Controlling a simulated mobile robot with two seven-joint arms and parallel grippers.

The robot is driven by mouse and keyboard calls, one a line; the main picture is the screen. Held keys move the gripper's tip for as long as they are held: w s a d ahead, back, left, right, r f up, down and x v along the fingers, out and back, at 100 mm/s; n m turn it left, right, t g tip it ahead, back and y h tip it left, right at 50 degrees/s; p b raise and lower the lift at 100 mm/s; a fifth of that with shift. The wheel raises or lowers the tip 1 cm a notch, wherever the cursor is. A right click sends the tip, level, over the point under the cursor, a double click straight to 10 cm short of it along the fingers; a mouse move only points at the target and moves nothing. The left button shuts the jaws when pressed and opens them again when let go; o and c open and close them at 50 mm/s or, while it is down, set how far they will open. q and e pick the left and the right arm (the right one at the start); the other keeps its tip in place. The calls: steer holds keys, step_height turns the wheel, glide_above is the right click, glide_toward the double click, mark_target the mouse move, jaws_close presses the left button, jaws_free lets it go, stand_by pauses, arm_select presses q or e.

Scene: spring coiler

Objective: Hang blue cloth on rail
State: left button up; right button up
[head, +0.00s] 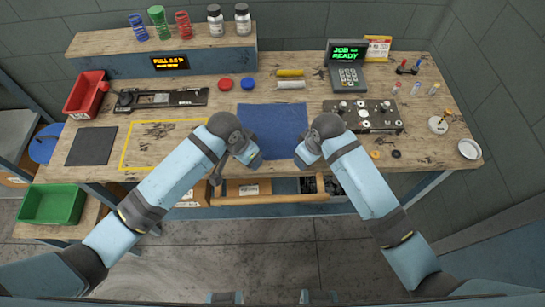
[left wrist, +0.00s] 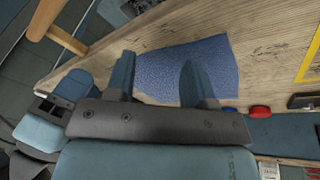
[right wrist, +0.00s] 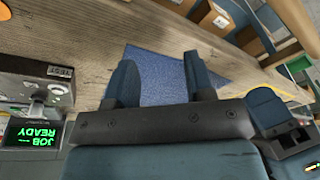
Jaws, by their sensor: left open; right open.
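The blue cloth (head: 272,128) lies flat on the wooden bench near its front edge, in the middle of the head view. It also shows beyond the fingers in the left wrist view (left wrist: 165,72) and in the right wrist view (right wrist: 152,80). My left gripper (head: 251,158) is open and empty at the cloth's front left corner. My right gripper (head: 302,158) is open and empty at its front right corner. Whether the fingertips touch the cloth cannot be told. A wooden bar (left wrist: 62,38) shows in the left wrist view; I cannot tell whether it is the rail.
Red and blue round caps (head: 225,84) and yellow and pale rolls (head: 290,85) lie behind the cloth. A metal fixture (head: 362,115) stands to the right. A yellow outlined area (head: 122,158) is to the left.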

arm_select(q)
steer(key=w+a+r+m+g+y, duration=0.1)
steer(key=w+a+r+y, duration=0.15)
steer(key=w, duration=0.45)
arm_select(e)
steer(key=w+a+r+n+g+h, duration=0.1)
steer(key=w+r+n+g+h, duration=0.1)
steer(key=w+r, duration=0.3)
arm_select(q)
steer(key=shift+y, duration=0.25)
steer(key=shift+s+f, duration=0.1)
steer(key=shift+f, duration=3.75)
arm_select(e)
steer(key=shift+w+f, duration=0.2)
steer(key=shift+f, duration=1.35)
steer(key=shift+w+f, duration=0.2)
steer(key=shift+f, duration=1.3)
steer(key=shift+w+f, duration=0.2)
steer(key=shift+f, duration=1.35)
